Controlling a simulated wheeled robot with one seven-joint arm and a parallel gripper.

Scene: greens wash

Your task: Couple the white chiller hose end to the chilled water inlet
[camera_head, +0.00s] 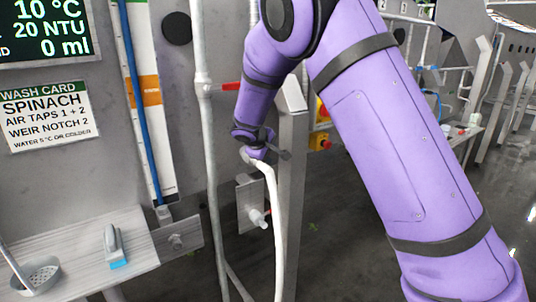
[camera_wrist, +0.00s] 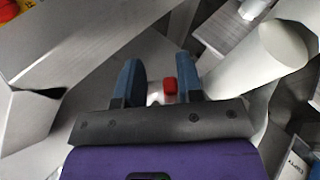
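My gripper (camera_head: 256,152) is beside the vertical grey pipe. The white chiller hose (camera_head: 272,205) rises from below and bends over at the top, where its end meets my gripper. In the wrist view my gripper (camera_wrist: 160,85) has its two blue-grey fingers a little apart, with a small pale piece (camera_wrist: 155,92) and a red piece between them. The pale piece appears to be the hose end, mostly hidden. A white stub fitting (camera_head: 259,218) on a grey wall plate, below my gripper, looks like an inlet; no label on it is legible.
The vertical grey pipe (camera_head: 206,150) and a grey post (camera_head: 291,190) stand close to my gripper.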

